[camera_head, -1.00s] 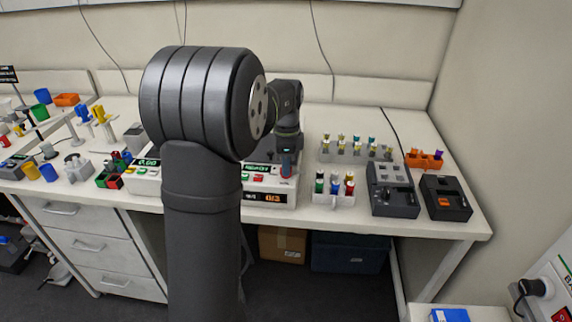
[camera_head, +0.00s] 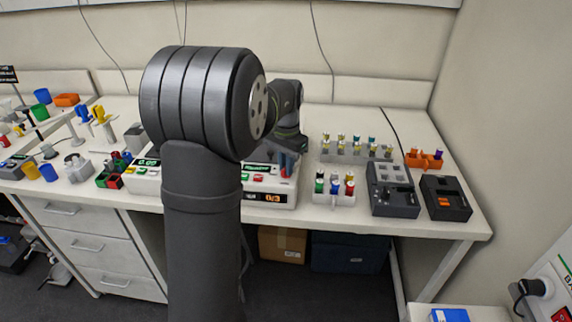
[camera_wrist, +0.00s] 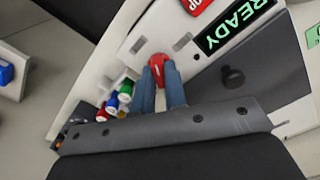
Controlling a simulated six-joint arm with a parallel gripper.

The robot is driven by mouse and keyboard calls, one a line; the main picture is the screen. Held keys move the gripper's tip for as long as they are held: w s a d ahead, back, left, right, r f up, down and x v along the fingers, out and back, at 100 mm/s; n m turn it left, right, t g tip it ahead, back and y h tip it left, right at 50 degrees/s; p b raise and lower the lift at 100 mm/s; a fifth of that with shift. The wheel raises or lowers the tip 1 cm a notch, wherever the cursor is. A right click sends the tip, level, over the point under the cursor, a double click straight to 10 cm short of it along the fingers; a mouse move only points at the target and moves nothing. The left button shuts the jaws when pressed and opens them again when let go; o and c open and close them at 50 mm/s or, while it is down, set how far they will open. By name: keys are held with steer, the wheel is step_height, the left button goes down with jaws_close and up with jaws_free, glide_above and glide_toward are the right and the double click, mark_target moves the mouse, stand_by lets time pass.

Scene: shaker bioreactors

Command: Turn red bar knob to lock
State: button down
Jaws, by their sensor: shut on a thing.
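The red bar knob (camera_wrist: 166,72) shows in the wrist view on the white face of the shaker bioreactor (camera_wrist: 160,30). My gripper (camera_wrist: 163,80) is shut on the red knob, with one blue-grey finger on each side of it. The fingers cover part of the knob. A green-on-black "READY" display (camera_wrist: 236,25) is beside it. In the head view the bioreactor (camera_head: 284,198) stands at the bench front, and my gripper (camera_head: 287,165) is over its right part. My own arm hides much of the bioreactor there.
A white rack of colour-capped vials (camera_head: 334,196) stands just right of the bioreactor. A longer vial rack (camera_head: 355,152) is behind it. Two dark devices (camera_head: 394,197) (camera_head: 446,198) stand farther right. Some bench behind the racks is clear.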

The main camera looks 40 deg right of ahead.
steer(key=n, duration=0.6)
steer(key=shift+n, duration=0.3)
stand_by(0.4)
steer(key=c, duration=1.5)
jaws_free()
steer(key=shift+o, duration=0.2)
steer(key=shift+r, duration=0.15)
step_height(320, 180, up, 17)
step_height(320, 180, down, 17)
steer(key=shift+f, duration=0.15)
